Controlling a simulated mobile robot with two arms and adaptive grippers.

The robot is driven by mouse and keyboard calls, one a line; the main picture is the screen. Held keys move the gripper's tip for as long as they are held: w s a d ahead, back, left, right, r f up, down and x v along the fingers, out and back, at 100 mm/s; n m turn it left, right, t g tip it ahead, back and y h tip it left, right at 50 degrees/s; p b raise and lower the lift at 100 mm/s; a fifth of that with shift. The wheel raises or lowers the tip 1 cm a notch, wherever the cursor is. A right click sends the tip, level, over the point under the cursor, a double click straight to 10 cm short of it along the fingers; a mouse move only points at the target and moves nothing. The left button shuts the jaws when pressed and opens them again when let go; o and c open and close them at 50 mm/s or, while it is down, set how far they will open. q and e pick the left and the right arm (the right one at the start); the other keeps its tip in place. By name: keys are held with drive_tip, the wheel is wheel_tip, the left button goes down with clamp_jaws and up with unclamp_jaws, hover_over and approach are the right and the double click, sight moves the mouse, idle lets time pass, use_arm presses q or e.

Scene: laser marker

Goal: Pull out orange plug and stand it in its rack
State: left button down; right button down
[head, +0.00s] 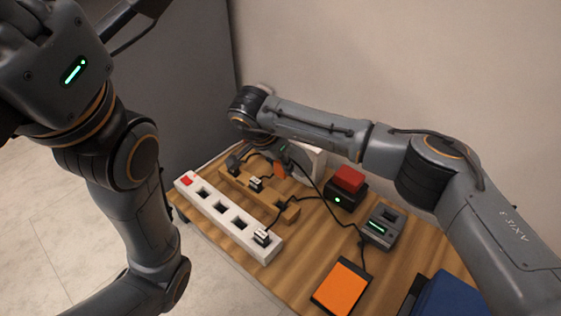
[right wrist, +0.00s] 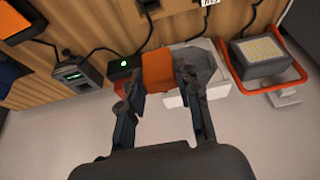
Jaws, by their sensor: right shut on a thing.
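The orange plug (right wrist: 157,70) sits between the fingers of my right gripper (right wrist: 163,88), which is shut on it. In the head view, the orange plug (head: 281,171) shows small under my right gripper (head: 279,160), at the far end of the bench beside the white box. The wooden rack (head: 285,214) lies behind the white power strip (head: 215,214) and holds plugs with black cords. Another plug (head: 264,238) is in the near end of the strip. My left arm rises at the left; its fingertips cannot be made out.
A black box with a red button (head: 348,180), a grey device with a green display (head: 382,227) and an orange pad (head: 341,287) stand on the wooden bench. The white box (right wrist: 185,93) and an orange-framed lamp (right wrist: 265,55) are close to my right gripper. Black cords cross the bench.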

sight(279, 173)
drive_tip(key=shift+f, duration=0.1)
drive_tip(key=shift+f+b, duration=0.65)
drive_tip(key=shift+f, duration=0.4)
drive_tip(key=shift+f+b, duration=0.65)
drive_tip(key=shift+f, duration=0.55)
drive_tip(key=shift+f+b, duration=1.85)
drive_tip(key=shift+f, duration=1.25)
drive_tip(key=shift+f+b, duration=0.85)
drive_tip(key=shift+f, duration=0.85)
